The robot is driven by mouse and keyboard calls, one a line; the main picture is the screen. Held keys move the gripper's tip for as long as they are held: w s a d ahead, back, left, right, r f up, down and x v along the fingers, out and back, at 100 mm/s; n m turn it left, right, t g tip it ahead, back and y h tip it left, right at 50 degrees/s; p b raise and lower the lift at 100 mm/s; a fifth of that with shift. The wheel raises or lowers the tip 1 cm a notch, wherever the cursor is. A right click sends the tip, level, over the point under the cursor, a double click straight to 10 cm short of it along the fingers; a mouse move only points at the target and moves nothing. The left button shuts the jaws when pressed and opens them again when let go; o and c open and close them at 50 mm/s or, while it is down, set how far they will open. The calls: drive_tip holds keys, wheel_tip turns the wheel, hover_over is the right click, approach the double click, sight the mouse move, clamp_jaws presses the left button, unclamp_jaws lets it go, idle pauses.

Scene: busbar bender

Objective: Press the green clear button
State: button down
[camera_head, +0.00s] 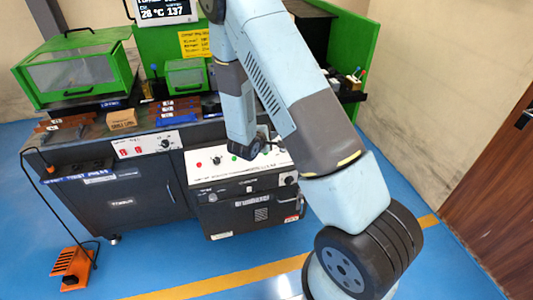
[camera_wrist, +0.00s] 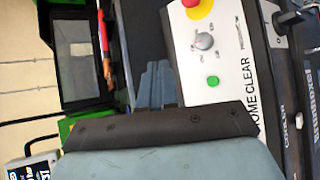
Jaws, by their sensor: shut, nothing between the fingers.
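The green clear button (camera_head: 234,157) sits on the white control panel (camera_head: 215,172), right of a dark selector knob (camera_head: 216,160) and a red button (camera_head: 199,163). In the wrist view the green button (camera_wrist: 212,80) shows unobstructed beside the "HOME CLEAR" lettering, below the grey knob (camera_wrist: 203,40). The end of my arm with my gripper (camera_head: 262,148) is low over the panel, just right of the green button in the head view. The gripper is shut and empty. Its fingertips are hard to make out, so I cannot tell the exact gap to the panel.
A red mushroom button on yellow (camera_wrist: 198,8) is at the wrist view's top. A second white panel (camera_head: 148,145) is on the left bench. Green guarded machines (camera_head: 75,68) stand behind. An orange foot pedal (camera_head: 73,267) with a cable lies on the floor. The front floor is mostly clear.

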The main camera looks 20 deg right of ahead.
drive_tip(key=f, duration=0.1)
drive_tip(key=a+f+n, duration=0.1)
drive_tip(key=f, duration=0.1)
drive_tip(key=shift+w+a+y, duration=0.15)
drive_tip(key=shift+a+y, duration=0.05)
drive_tip(key=shift+y, duration=0.2)
drive_tip(key=shift+f, duration=0.15)
drive_tip(key=shift+w+f, duration=0.65)
drive_tip(key=shift+f, duration=0.65)
drive_tip(key=shift+w+f, duration=0.65)
drive_tip(key=shift+f, duration=0.6)
drive_tip(key=shift+w+f, duration=0.65)
drive_tip(key=shift+f, duration=0.65)
drive_tip(key=shift+w+f, duration=0.4)
drive_tip(key=shift+f, duration=0.35)
drive_tip(key=shift+r, duration=0.15)
drive_tip(key=shift+s+r, duration=0.4)
drive_tip(key=shift+r, duration=0.3)
drive_tip(key=shift+s+r, duration=0.4)
drive_tip(key=shift+r, duration=0.35)
drive_tip(key=shift+s+r, duration=0.35)
drive_tip(key=shift+r, duration=0.4)
drive_tip(key=shift+s+r, duration=0.4)
drive_tip(key=shift+r, duration=0.35)
